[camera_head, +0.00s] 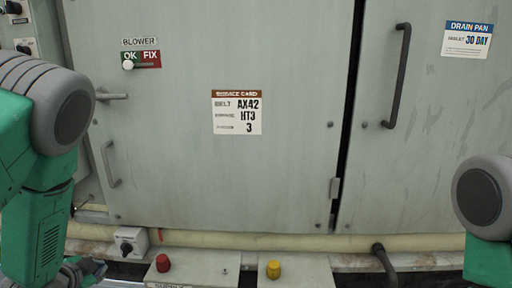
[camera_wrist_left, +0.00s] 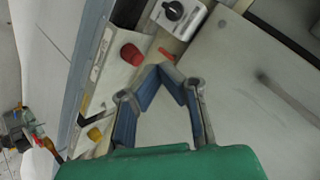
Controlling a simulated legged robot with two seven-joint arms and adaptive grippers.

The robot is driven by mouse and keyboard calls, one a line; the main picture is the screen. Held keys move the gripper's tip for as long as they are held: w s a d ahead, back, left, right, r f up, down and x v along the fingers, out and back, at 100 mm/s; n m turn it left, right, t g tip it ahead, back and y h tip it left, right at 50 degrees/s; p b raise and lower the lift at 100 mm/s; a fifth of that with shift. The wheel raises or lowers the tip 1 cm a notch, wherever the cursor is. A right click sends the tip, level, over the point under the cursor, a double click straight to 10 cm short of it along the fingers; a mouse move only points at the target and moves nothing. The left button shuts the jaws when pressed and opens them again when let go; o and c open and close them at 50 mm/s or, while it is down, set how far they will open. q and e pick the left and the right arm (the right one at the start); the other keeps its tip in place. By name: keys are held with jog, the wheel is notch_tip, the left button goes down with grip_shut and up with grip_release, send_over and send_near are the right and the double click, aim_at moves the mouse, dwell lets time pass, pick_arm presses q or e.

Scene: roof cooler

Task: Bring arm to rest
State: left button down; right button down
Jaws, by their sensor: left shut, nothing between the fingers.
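My left arm (camera_head: 45,150) is bent at the left of the head view, in front of the cooler cabinet. My left gripper (camera_head: 92,270) shows only in part at the bottom left edge. In the left wrist view the left gripper (camera_wrist_left: 163,72) has its blue-padded fingers together at the tips, with nothing between them. My right arm (camera_head: 487,205) shows only as a grey joint and green link at the right edge. The right gripper is out of view.
The grey cabinet (camera_head: 200,180) has a small handle (camera_head: 110,165) and a long dark handle (camera_head: 400,75). Low in front are a black rotary switch (camera_head: 128,243), a red knob (camera_head: 163,262) and a yellow knob (camera_head: 273,269). A dark hose (camera_head: 385,265) bends down at the lower right.

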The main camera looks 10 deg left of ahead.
pick_arm(q)
jog(key=s+d+f+n+g, duration=0.2)
jog(key=s+d+f, duration=0.3)
jog(key=s, duration=0.4)
jog(key=s+d+f+n+g+h+b, duration=0.1)
jog(key=s+d+f+n+g, duration=0.2)
jog(key=s+d+f, duration=0.3)
jog(key=s+d+f+n+g, duration=0.2)
jog(key=s+d+f+g, duration=0.3)
jog(key=s, duration=0.9)
jog(key=shift+d+f+n+h, duration=0.2)
jog(key=shift+f+n+h, duration=0.15)
jog(key=shift+f, duration=0.45)
jog(key=shift+w, duration=0.1)
